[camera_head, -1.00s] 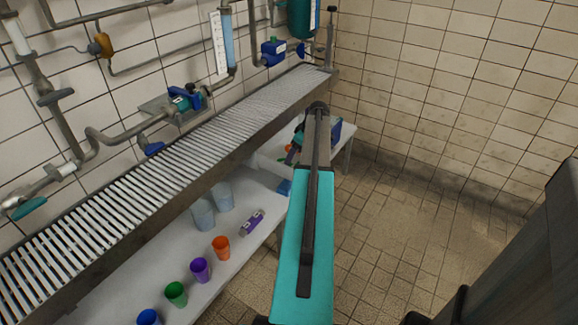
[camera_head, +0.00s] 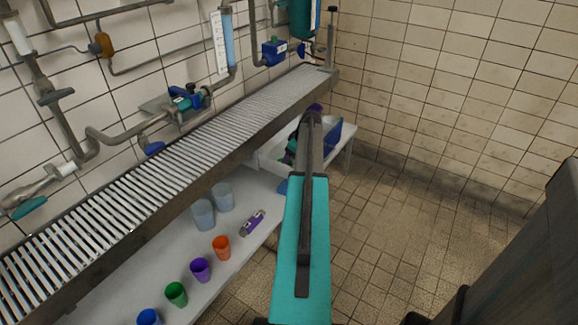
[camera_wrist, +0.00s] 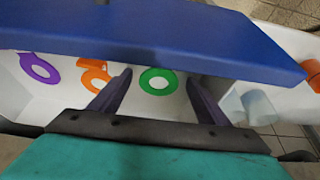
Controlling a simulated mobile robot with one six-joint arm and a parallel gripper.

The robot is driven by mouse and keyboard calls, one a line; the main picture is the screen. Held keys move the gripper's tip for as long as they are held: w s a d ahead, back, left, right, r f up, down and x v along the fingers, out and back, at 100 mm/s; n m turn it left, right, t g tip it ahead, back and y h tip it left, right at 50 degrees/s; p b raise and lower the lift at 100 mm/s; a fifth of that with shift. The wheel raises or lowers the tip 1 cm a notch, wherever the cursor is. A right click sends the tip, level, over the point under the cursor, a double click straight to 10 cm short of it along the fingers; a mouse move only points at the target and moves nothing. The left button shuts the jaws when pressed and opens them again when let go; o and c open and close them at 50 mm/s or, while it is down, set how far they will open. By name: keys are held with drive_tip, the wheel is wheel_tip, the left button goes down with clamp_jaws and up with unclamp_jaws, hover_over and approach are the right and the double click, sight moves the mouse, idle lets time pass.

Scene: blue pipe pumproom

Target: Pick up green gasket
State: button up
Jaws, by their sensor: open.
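The green gasket (camera_wrist: 158,81) is a flat ring in the wrist view, lying on the floor of a white bin (camera_wrist: 40,105). My gripper (camera_wrist: 157,84) is open, with its two dark fingers on either side of the ring in the picture. The fingers look nearer to the camera than the gasket, and I see no contact. In the head view the gasket cannot be made out, and my arm covers part of the white bin (camera_head: 270,163) under the far end of the grating.
A purple ring (camera_wrist: 40,68) and orange parts (camera_wrist: 95,75) lie left of the green gasket. A blue panel (camera_wrist: 150,42) crosses above it. Pale blue cups (camera_wrist: 258,106) stand at right. Several coloured cups, including an orange one (camera_head: 222,248), line the lower shelf.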

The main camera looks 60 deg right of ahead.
sight(290, 162)
drive_tip(key=shift+c, duration=0.4)
drive_tip(key=c, duration=1)
drive_tip(key=shift+r, duration=0.1)
drive_tip(key=shift+r, duration=4.95)
